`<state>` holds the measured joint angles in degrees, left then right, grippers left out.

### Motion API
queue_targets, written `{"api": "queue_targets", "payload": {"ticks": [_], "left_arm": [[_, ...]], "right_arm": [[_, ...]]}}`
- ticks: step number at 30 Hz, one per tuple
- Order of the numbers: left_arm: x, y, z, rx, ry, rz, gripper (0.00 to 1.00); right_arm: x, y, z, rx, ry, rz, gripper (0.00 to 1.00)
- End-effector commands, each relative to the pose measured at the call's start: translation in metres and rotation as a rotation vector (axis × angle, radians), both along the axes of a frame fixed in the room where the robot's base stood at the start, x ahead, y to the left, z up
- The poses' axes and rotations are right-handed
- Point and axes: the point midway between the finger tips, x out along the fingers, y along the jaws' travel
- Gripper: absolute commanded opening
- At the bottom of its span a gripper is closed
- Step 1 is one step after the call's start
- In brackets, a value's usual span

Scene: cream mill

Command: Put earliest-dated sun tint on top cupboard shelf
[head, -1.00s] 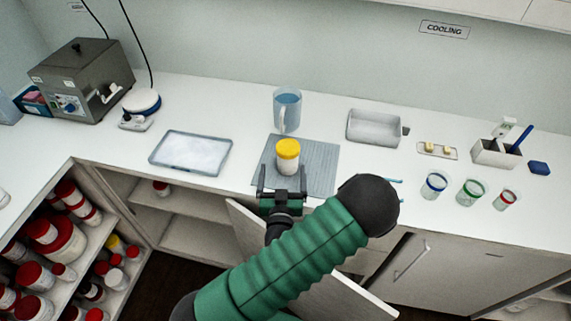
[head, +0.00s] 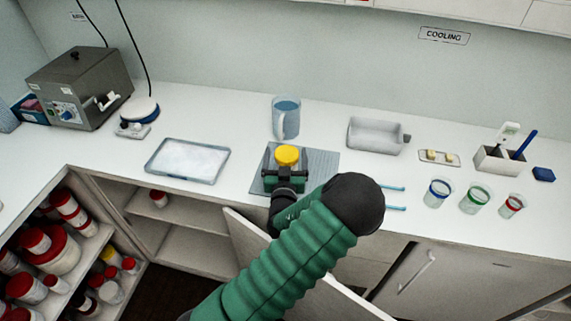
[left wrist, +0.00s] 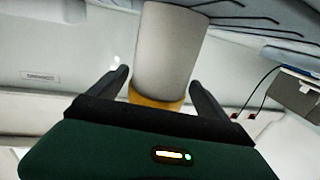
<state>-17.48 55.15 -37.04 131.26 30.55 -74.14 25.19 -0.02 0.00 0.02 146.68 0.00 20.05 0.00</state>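A white jar with a yellow lid (head: 287,155) stands upright on a grey ribbed mat (head: 320,175) on the counter. My left gripper (head: 286,170) is at the jar, low on its near side. In the left wrist view the jar (left wrist: 165,55) appears upside down between the two spread fingers of the left gripper (left wrist: 161,88), with narrow gaps showing beside it. No date can be read. Below the counter, an open cupboard has an upper shelf (head: 185,207) holding a small red-lidded jar (head: 159,198). My right gripper is not in view.
A clear jug (head: 286,118) stands just behind the mat, a shallow tray (head: 188,160) to its left. An open cupboard door (head: 245,238) juts out below. Several red-lidded jars and one yellow-lidded jar (head: 109,254) fill shelves at left. Small beakers (head: 437,193) stand at right.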

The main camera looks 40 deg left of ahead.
Motion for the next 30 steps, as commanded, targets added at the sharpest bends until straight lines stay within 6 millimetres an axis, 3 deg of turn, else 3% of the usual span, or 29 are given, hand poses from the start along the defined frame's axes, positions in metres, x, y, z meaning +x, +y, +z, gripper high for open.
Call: {"api": "queue_targets", "payload": {"ticks": [2,18,25,30], "left_arm": [[0.000,-0.001,0.000,0.000,0.000,-0.001,0.76],[0.000,0.002,-0.002,-0.002,0.001,0.001,0.06],[0.000,0.002,0.000,-0.003,0.002,0.001,0.06],[0.000,0.001,0.015,-0.004,-0.002,0.000,0.06]], "right_arm": [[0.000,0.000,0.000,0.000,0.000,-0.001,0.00],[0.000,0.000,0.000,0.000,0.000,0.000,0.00],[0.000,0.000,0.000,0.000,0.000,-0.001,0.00],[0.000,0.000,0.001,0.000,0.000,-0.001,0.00]]}}
